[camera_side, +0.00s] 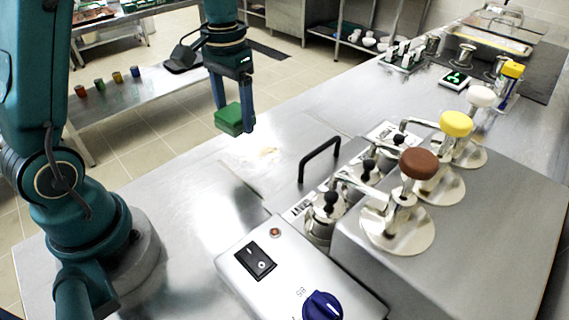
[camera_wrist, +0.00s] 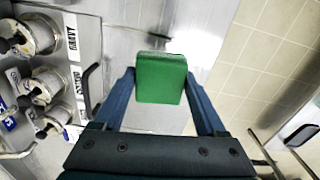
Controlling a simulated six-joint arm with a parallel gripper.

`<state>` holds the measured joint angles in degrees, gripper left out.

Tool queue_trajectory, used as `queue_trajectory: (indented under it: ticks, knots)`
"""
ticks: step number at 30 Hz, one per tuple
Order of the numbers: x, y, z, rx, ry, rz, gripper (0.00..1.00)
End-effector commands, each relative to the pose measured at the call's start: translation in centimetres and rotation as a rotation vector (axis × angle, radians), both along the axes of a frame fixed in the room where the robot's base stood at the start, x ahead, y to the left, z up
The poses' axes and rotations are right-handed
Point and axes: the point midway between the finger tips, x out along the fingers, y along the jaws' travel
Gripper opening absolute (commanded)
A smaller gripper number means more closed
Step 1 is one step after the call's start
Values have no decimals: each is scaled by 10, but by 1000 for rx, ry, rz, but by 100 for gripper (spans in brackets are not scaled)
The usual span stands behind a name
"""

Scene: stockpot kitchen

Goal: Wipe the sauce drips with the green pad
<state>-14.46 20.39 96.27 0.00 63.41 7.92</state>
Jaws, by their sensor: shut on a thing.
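The green pad (camera_side: 229,119) is held between the two blue fingers of my gripper (camera_side: 234,117), above the steel counter. In the wrist view the pad (camera_wrist: 160,78) sits between the fingertips of my gripper (camera_wrist: 161,84), with a finger on each side. A faint tan patch, apparently the sauce drips (camera_side: 268,153), lies on the counter to the right of and below the pad in the side view. I cannot make out the drips in the wrist view; the pad and the glare may hide them.
A black handle (camera_side: 319,158) stands up from the counter near the patch. Sauce pumps with brown (camera_side: 419,163), yellow (camera_side: 456,124) and white (camera_side: 481,96) knobs stand to the right. A switch box (camera_side: 290,268) is in front. The counter's left part is clear.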

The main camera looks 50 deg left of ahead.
Motion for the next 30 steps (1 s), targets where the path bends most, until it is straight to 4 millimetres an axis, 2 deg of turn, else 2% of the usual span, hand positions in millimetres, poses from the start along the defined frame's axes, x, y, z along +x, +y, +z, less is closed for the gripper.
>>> queue_trajectory:
  ticks: [6, 13, 30]
  knots:
    - [5, -12, -18, 0, 0, -43, 29]
    - [4, -12, -31, 0, 2, -45, 29]
    - [4, -12, -83, 0, 3, -44, 29]
